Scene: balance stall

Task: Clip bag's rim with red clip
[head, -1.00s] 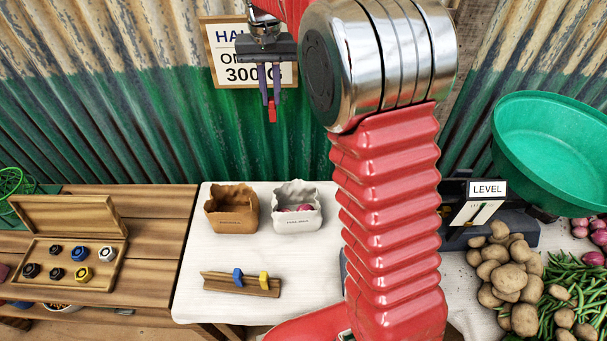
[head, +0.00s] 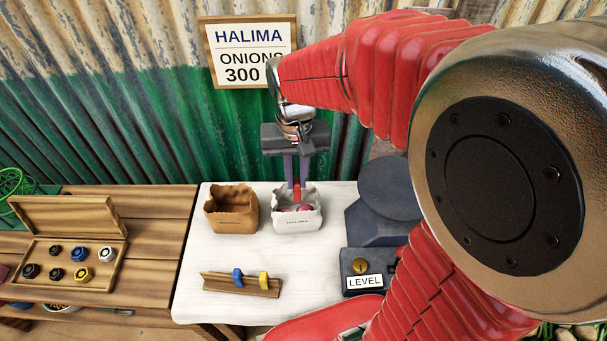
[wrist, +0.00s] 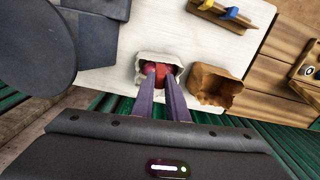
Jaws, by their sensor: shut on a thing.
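My gripper (head: 297,186) is shut on the red clip (head: 297,194), with its fingers pointing down. The clip hangs at the back of the white bag (head: 297,224), which is marked HALIMA and holds red onions (head: 304,208). In the wrist view the fingers (wrist: 160,92) reach the near rim of the white bag (wrist: 142,71), and the red clip (wrist: 160,71) shows over the bag's mouth. I cannot tell whether the clip touches the rim. The white bag stands upright and open on the white cloth.
A brown bag (head: 231,211) stands just left of the white bag. A wooden rail (head: 216,283) with a blue clip (head: 238,278) and a yellow clip (head: 263,281) lies in front. A dark scale (head: 386,220) stands at right. A wooden box of weights (head: 72,269) sits at left. Corrugated metal rises behind.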

